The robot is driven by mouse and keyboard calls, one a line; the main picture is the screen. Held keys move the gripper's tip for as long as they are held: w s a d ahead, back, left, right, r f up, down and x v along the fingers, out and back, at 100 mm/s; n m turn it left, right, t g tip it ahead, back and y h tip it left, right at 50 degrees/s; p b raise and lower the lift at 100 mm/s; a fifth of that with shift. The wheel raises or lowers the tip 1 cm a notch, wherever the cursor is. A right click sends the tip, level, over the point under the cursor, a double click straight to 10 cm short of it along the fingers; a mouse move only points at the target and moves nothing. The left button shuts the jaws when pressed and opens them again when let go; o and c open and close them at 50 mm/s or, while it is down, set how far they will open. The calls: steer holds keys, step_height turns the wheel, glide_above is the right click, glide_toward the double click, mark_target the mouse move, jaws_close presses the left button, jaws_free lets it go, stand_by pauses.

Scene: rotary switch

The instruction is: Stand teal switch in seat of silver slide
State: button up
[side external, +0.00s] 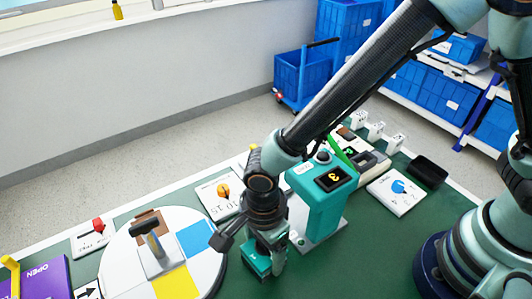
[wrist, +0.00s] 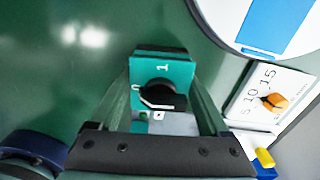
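The teal switch (side external: 256,262) is a small block below my gripper (side external: 268,250) in the side view. In the wrist view the switch (wrist: 176,68) shows a black knob and white marks, and lies between the two fingers of my gripper (wrist: 160,80). The fingers appear to press on its two sides. I cannot tell whether the block touches the table. A silver plate (side external: 147,267) with an upright, dark-handled piece sits on the white round turntable (side external: 118,270), left of my gripper. I cannot tell for sure whether this is the slide, and no seat is clear.
A larger teal box (side external: 318,205) with a lit display stands just right of my gripper. A white card with an orange knob (side external: 223,190) lies behind; it shows in the wrist view (wrist: 270,100). A card with a blue knob (side external: 398,190) and a black tray (side external: 428,171) lie right.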

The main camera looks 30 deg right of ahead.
steer(key=shift+r, duration=2.55)
